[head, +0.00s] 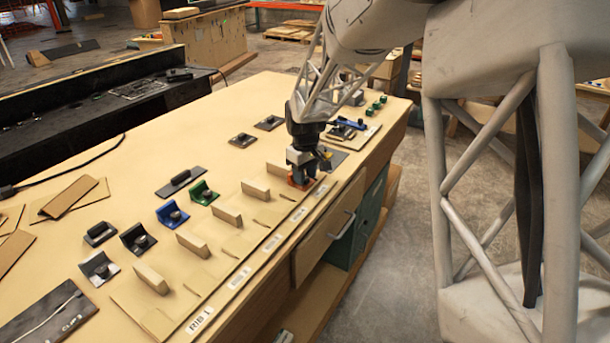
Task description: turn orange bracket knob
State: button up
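The orange bracket (293,183) stands near the front edge of the wooden bench, at the far end of the row of labelled spots. Only parts of its orange base and side show; its knob is hidden behind my gripper. My gripper (306,180) points down right at the bracket, with its fingers over or around the knob area. The fingers are small and partly hidden, so I cannot tell whether they are open or closed on the knob.
A green bracket (203,192), a blue bracket (171,214), a black bracket (137,239) and a grey bracket (98,267) stand leftward along the bench (150,150). Wooden blocks (255,190) stand in front. A blue-handled tool (348,124) lies beyond my gripper.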

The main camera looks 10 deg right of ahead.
jog(key=shift+r, duration=3.7)
jog(key=shift+o, duration=1.4)
jog(key=n, duration=0.6)
jog(key=shift+s, duration=0.1)
jog(key=shift+f, duration=0.15)
jog(key=shift+f, duration=3.8)
